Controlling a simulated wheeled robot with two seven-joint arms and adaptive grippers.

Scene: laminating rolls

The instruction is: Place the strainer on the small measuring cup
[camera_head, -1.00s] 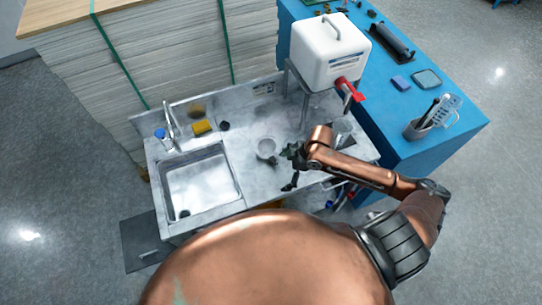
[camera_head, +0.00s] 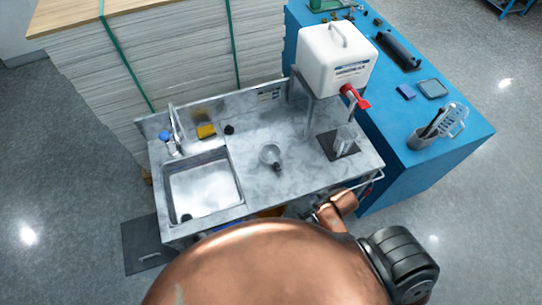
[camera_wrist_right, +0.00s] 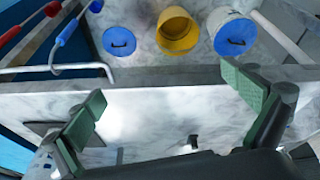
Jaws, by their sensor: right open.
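A pale round bowl-like piece with a short dark stub (camera_head: 270,154), which looks like the strainer, rests on the counter right of the sink. A clear cup (camera_head: 344,138), which looks like the small measuring cup, stands apart from it on a dark square mat to the right. I see nothing on top of the cup. My right gripper (camera_wrist_right: 168,92) is open and empty in the right wrist view, green pads wide apart, near the counter's front edge. In the head view it is mostly hidden by my own body. My left gripper is not in view.
A white tank (camera_head: 335,58) with a red tap stands on a frame behind the mat. The sink (camera_head: 203,185) is at left. A blue bench (camera_head: 445,160) borders the right. The wrist view shows a yellow container (camera_wrist_right: 178,28) between blue-marked ones. The counter between strainer and mat is clear.

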